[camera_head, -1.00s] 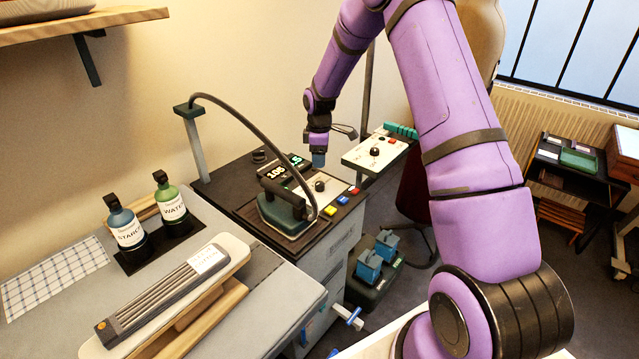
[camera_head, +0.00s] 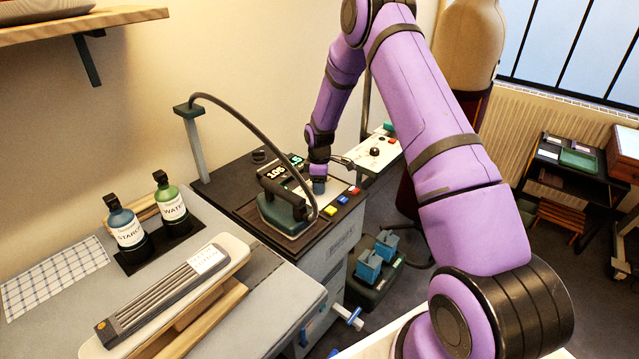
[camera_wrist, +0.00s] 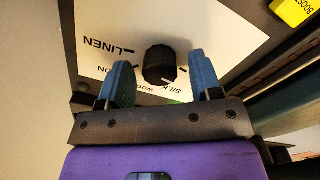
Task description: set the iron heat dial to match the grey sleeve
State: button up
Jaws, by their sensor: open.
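The heat dial (camera_wrist: 160,65) is a black round knob on a white panel (camera_wrist: 100,25) in the wrist view. LINEN, WOOL and SILK are readable there; another label is partly hidden. A pale mark on the dial's lower edge faces the SILK side. My gripper (camera_wrist: 159,62) is open, its blue fingers on either side of the dial; contact cannot be told. In the head view my gripper (camera_head: 319,186) is low over the panel and hides the dial. The grey sleeve (camera_head: 150,295) lies on a narrow padded board, with a white tag too small to read surely.
The iron (camera_head: 285,215) stands just left of my gripper, with its cord arching above. A display (camera_head: 276,173) reads 105. Coloured buttons (camera_head: 343,199) line the panel's right edge. Another white panel with a knob (camera_head: 374,152) is behind. Starch (camera_head: 126,230) and water (camera_head: 170,203) bottles stand left.

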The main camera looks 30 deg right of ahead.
jog(key=c, duration=0.9)
